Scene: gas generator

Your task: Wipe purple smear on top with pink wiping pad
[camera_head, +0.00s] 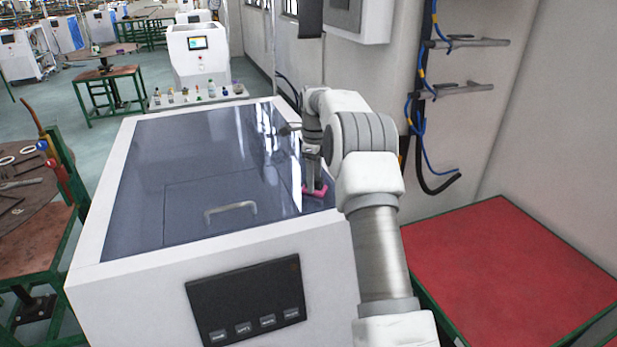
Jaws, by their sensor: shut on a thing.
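My gripper (313,180) points down at the right side of the generator's dark glossy top (190,160). It is shut on the pink wiping pad (316,191), which sits at or just above that top near its right edge; I cannot tell for sure whether it touches. Part of the pad is hidden by the gripper. The generator (100,245) is a white box with a dark control panel on its front. I see no purple smear on the visible top; my arm hides part of the right side, and bright reflections cross the surface.
A metal handle (231,209) rises from the front middle of the top. A wall with pipes and cables (418,120) stands close behind my arm on the right. A red-topped table (510,265) is at the right. Small bottles (198,91) stand behind the generator.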

